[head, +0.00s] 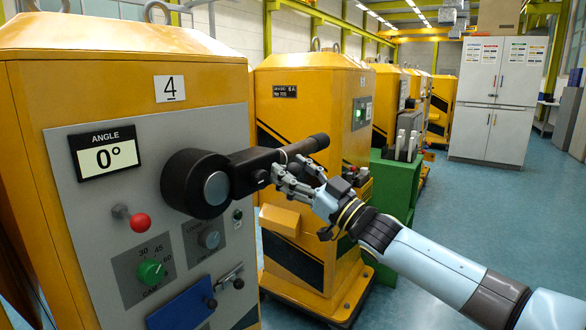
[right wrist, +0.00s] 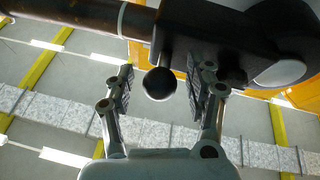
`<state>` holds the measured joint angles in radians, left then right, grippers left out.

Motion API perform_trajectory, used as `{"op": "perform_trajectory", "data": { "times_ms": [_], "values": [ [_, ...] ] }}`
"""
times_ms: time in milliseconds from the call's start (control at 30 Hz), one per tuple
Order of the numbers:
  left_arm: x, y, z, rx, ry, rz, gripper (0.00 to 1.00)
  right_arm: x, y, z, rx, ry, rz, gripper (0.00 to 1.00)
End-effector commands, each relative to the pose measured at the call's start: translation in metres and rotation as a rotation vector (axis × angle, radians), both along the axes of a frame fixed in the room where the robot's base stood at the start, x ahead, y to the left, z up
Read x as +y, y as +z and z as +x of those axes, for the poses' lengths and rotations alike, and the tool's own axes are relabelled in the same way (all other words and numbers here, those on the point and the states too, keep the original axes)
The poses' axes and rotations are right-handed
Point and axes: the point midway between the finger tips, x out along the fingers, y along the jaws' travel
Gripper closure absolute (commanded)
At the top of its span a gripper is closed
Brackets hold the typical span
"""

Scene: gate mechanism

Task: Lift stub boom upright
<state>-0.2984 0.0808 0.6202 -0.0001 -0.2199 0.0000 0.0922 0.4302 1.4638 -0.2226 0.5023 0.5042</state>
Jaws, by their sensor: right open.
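The stub boom (head: 253,165) is a dark bar on a round black hub (head: 195,184) on the front of the yellow cabinet numbered 4. It points right, close to level, and the angle display (head: 105,153) reads 0°. My right gripper (head: 286,172) is at the boom's underside, near its middle. In the right wrist view the boom (right wrist: 215,35) crosses the top. A round black knob (right wrist: 160,83) sticks out from it between my open right fingers (right wrist: 160,88), with a gap on both sides. My left gripper is out of view.
The panel also has a red knob (head: 140,222), a green dial (head: 151,271) and a blue plate (head: 182,309). More yellow cabinets (head: 290,140) stand behind, with a green stand (head: 395,190) beside them. The blue floor at right is open up to white lockers (head: 492,100).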

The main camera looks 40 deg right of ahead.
Motion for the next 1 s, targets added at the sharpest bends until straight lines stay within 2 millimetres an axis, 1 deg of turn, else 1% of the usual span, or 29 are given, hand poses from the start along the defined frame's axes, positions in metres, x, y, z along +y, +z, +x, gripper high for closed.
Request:
{"op": "perform_trajectory", "data": {
  "times_ms": [233,600,667,1000],
  "values": [
    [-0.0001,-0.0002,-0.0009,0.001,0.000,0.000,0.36,0.0002,-0.0002,0.0007,0.000,0.000,0.000,0.45],
    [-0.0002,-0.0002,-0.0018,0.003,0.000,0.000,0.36,0.0000,-0.0003,0.0004,0.000,0.000,0.000,0.94],
    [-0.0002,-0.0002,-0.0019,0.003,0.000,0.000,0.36,0.0001,-0.0003,0.0004,0.000,0.000,0.000,1.00],
    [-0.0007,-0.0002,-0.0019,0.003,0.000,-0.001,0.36,0.0000,-0.0009,0.0000,0.001,0.000,-0.001,1.00]
  ]
}}
